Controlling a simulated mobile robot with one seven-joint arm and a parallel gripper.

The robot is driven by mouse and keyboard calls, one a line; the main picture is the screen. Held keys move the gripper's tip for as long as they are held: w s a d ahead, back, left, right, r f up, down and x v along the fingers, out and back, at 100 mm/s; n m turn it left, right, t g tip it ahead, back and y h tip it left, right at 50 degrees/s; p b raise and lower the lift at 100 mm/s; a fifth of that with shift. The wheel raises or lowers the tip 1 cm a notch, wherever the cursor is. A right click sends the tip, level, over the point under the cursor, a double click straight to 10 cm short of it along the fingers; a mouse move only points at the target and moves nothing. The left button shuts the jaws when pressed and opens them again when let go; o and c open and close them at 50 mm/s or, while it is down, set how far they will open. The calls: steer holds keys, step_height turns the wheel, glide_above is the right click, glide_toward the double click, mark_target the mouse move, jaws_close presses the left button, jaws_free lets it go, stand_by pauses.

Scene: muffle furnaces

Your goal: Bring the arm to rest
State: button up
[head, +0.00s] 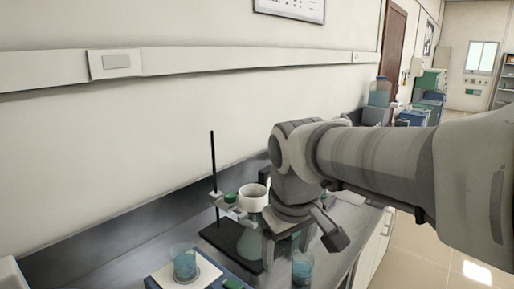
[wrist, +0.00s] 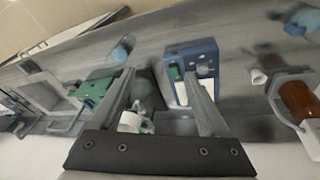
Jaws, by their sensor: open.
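My gripper (wrist: 159,74) is open in the wrist view, with its two fingers spread and nothing gripped between them. A blue device with a white face (wrist: 195,62) lies below and beyond the right fingertip. In the head view my arm reaches in from the right and bends down over the dark bench, with the gripper (head: 286,243) pointing down near a retort stand. The fingertips are hard to make out there, and the arm hides part of the bench behind it.
The retort stand (head: 213,165) rises left of my gripper. A beaker of blue liquid (head: 184,263) stands on a white-topped device (head: 208,270); another beaker (head: 302,268) stands close below my gripper. A brown bottle (wrist: 296,101) lies right in the wrist view. The wall runs behind; open floor (head: 450,265) is at right.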

steer(key=s+d+f+m+t, duration=0.2)
steer(key=s+d+m, duration=0.3)
steer(key=s+d, duration=0.3)
steer(key=shift+s+d+m, duration=0.3)
steer(key=shift+s+d, duration=0.1)
steer(key=shift+s, duration=0.95)
